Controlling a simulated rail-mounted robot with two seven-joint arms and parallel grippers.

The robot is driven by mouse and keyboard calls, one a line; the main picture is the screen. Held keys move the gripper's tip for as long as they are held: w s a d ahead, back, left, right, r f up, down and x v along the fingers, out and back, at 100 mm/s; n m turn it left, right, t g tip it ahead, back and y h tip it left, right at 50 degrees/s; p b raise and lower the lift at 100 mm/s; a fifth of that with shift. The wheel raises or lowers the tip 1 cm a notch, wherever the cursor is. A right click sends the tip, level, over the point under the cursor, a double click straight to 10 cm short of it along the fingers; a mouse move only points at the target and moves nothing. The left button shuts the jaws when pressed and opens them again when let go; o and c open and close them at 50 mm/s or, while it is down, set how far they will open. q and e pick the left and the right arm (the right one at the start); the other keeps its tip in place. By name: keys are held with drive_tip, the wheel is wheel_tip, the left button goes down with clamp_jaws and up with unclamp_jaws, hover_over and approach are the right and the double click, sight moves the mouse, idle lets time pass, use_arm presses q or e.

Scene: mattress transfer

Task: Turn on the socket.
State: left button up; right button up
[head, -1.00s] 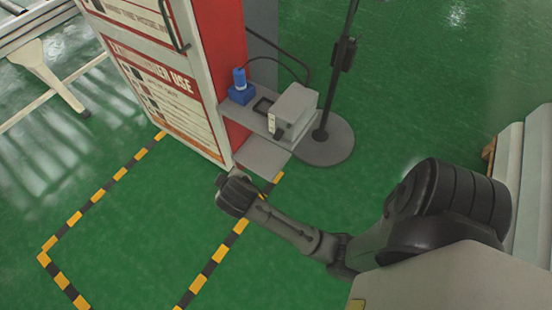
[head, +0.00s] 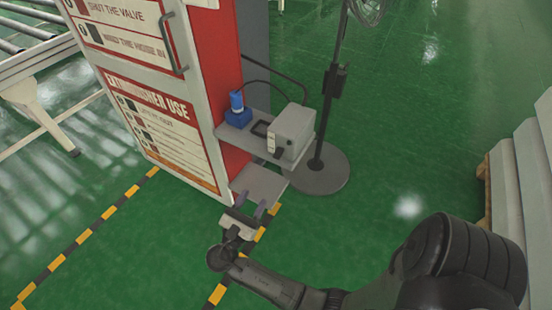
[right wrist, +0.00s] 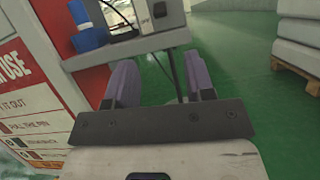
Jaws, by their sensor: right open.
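A light grey box (head: 291,131), which may be the socket, stands on a grey shelf (head: 231,135) on the side of the red cabinet. In the right wrist view the box (right wrist: 178,14) is cut off by the top edge and shows an "OFF" mark. A blue plug-like piece (head: 238,112) stands left of it on the shelf; it also shows in the right wrist view (right wrist: 88,30). My right gripper (head: 256,207) is open and empty, below and in front of the shelf. Its purple-grey fingers (right wrist: 162,80) point toward the shelf, apart from the box. My left gripper is out of view.
A lower grey plate (head: 259,185) juts out near my right fingertips. A black stand with a round base (head: 322,172) is right of the shelf. A dark cable hangs below the shelf. White stacked panels (head: 520,160) are at the right. Green floor is free between.

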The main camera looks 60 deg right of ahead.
sight(275, 158)
drive_tip(key=shift+n, duration=0.5)
drive_tip(key=b+x, duration=0.3)
drive_tip(key=x, duration=0.9)
drive_tip(key=shift+d, duration=0.3)
drive_tip(key=shift+d+r, duration=0.25)
drive_tip(key=shift+d, duration=0.2)
